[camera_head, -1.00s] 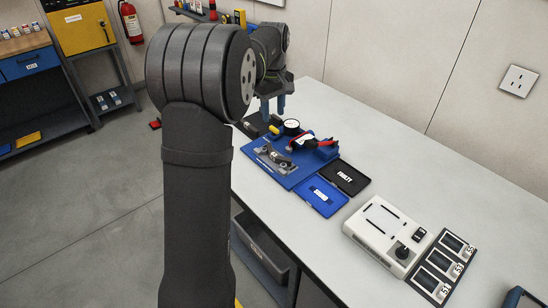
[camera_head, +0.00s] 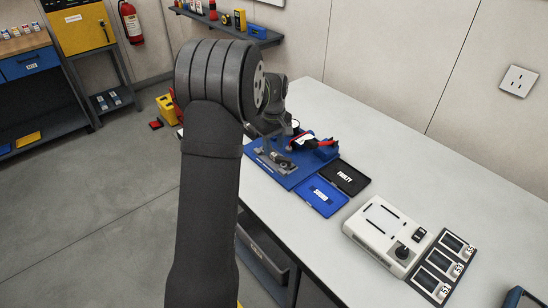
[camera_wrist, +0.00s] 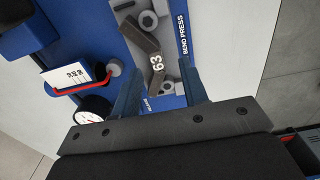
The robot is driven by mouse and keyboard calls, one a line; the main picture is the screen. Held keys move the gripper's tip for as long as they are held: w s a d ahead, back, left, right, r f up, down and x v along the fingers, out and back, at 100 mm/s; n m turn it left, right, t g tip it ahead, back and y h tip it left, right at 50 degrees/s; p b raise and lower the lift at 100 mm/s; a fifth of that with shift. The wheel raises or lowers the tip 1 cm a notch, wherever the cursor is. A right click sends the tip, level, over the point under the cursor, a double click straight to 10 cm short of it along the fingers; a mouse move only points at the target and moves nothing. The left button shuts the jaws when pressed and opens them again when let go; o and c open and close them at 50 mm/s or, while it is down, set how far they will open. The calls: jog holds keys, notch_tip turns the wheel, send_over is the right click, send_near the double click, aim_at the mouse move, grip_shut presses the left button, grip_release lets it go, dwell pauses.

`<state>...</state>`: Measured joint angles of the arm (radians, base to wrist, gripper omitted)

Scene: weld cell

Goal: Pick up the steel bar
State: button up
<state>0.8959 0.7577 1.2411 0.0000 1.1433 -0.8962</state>
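A dark, bent steel bar (camera_wrist: 156,66) marked "63" lies on the grey plate of the blue bend press (camera_wrist: 214,22) in the wrist view. My gripper (camera_wrist: 158,80) is open, with one blue finger on each side of the bar's near end. The fingers look apart from the bar; their height above it is hard to judge.
A blue tray (camera_head: 322,206), a black tray (camera_head: 354,184) and a white machine (camera_head: 372,235) stand along the bench (camera_head: 440,180). The bench behind them is clear.

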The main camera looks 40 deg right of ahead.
aim_at(274, 154)
jog(key=f, duration=0.4)
jog(key=shift+w+d, duration=0.2)
grip_shut()
